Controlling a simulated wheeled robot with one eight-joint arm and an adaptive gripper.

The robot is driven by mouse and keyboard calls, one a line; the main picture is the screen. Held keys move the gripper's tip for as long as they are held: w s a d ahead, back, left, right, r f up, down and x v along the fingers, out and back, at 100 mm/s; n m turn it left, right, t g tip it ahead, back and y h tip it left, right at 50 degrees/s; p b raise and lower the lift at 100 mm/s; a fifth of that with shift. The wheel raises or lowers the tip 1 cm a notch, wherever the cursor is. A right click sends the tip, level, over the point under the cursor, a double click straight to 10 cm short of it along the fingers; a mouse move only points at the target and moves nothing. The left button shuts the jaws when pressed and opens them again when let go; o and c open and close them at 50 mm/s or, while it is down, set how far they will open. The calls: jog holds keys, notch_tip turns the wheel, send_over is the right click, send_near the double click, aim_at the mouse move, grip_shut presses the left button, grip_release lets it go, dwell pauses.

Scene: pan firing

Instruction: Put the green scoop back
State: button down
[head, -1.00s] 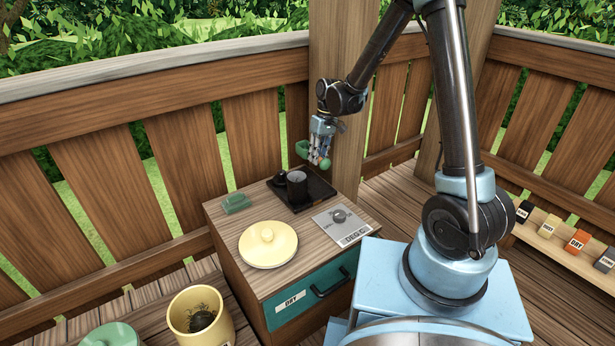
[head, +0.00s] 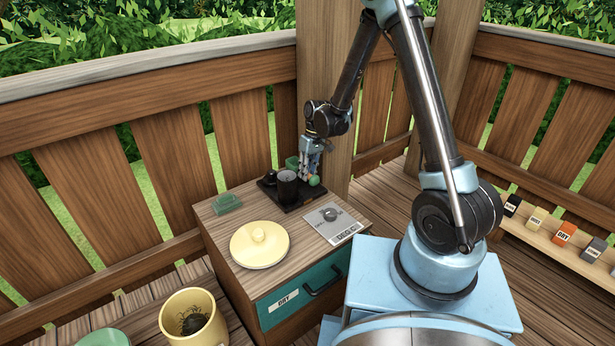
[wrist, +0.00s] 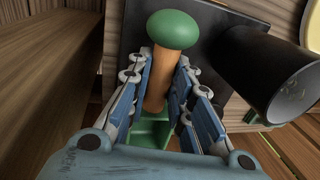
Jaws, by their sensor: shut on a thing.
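The green scoop has a wooden handle (wrist: 159,82), a round green knob (wrist: 172,30) and a green scoop body (wrist: 151,133). My gripper (head: 312,169) is shut on the wooden handle, with a finger on each side of it in the wrist view. In the head view the knob (head: 315,181) shows at the fingertips, and part of the green body (head: 292,162) shows behind the cup. The scoop is over or beside the back right of the black tray (head: 293,206); I cannot tell whether it touches.
A dark cup (head: 287,188) stands on the tray close to my gripper. A small green block-like piece (head: 227,203), a cream lid (head: 259,245) and a grey panel (head: 336,226) are on the cabinet top (head: 215,232). A wooden post (head: 325,100) rises close behind.

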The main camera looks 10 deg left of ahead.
jog(key=shift+f, duration=0.8)
jog(key=shift+f, duration=0.1)
jog(key=c, duration=1.4)
grip_release()
jog(key=shift+c, duration=0.2)
jog(key=shift+f, duration=0.1)
jog(key=w+d+r, duration=0.2)
jog(key=w+r, duration=0.1)
jog(key=r, duration=1.4)
jog(key=s+d+r+m+t, duration=0.1)
jog(key=s+d+r, duration=0.1)
jog(key=d+r, duration=0.35)
jog(key=s+d+r+m, duration=0.1)
jog(key=d+r+m, duration=0.1)
jog(key=d, duration=0.6)
jog(key=s+d+r+m+t, duration=0.1)
jog(key=s+d+r+m, duration=0.15)
jog(key=s+d, duration=0.6)
jog(key=s+d+f+m+t, duration=0.1)
jog(key=s+d+f+m, duration=0.1)
jog(key=s+d, duration=0.5)
jog(key=s+d+f+m+h, duration=0.1)
jog(key=s+d+f+m, duration=0.1)
jog(key=s+d+f, duration=0.2)
jog(key=s+d, duration=0.3)
jog(key=d, duration=0.2)
jog(key=shift+s+d+f+t, duration=0.25)
jog(key=shift+s+t, duration=0.15)
